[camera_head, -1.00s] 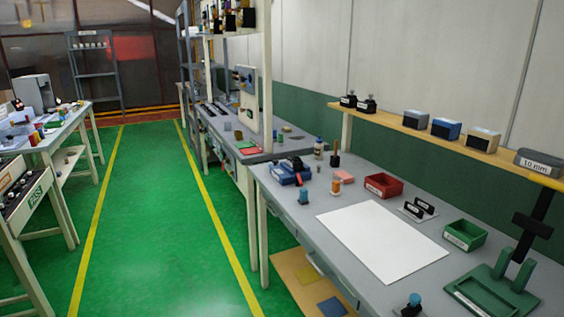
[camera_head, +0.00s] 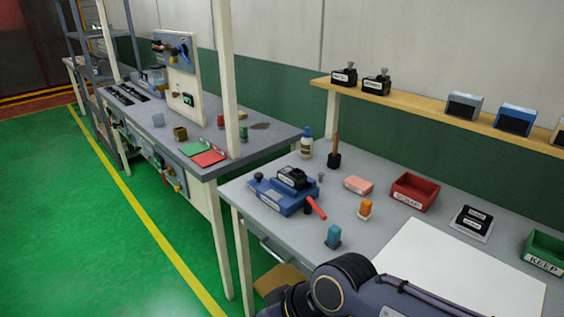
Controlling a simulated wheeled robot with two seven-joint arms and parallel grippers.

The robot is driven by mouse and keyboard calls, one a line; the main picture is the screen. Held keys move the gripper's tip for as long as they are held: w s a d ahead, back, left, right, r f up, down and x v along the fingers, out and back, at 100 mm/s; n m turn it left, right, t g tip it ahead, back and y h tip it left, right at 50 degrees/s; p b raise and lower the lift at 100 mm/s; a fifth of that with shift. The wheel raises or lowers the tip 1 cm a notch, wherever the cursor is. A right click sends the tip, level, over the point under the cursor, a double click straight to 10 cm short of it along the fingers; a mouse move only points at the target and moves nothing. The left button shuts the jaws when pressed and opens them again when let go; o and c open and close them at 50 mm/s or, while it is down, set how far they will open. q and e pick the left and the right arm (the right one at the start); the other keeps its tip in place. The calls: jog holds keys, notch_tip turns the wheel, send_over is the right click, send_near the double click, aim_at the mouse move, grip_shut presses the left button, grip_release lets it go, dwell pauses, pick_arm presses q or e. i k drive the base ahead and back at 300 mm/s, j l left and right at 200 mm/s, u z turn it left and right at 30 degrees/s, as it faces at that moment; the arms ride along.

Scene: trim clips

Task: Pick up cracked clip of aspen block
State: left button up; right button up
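I cannot make out a cracked clip, and no label reading aspen can be made out. A small black holder with two white labels (camera_head: 472,222) stands on the grey bench between the red SCRAP bin (camera_head: 414,192) and the green KEEP bin (camera_head: 545,252). On the wooden shelf are a grey block (camera_head: 463,105), a blue block (camera_head: 514,120) and part of a beige block (camera_head: 559,136). One of my dark arms shows at the bottom centre over the bench's front edge. Neither gripper is in view.
A white sheet (camera_head: 455,275) covers much of the bench. A blue fixture with a red handle (camera_head: 284,192), a teal-topped piece (camera_head: 333,236), an orange-topped piece (camera_head: 365,209), a pink block (camera_head: 358,185) and a bottle (camera_head: 306,143) stand left of it. A second bench adjoins behind.

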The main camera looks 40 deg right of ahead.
aim_at(321, 174)
jog(key=i+z, duration=0.3)
jog(key=i, duration=0.2)
jog(key=i+j+z, duration=0.3)
jog(key=i, duration=0.2)
jog(key=i+z, duration=0.35)
jog(key=z, duration=0.15)
jog(key=i+z, duration=0.45)
jog(key=i+j+z, duration=0.2)
jog(key=z, duration=0.3)
jog(key=i+j+z, duration=0.25)
jog(key=z, duration=0.2)
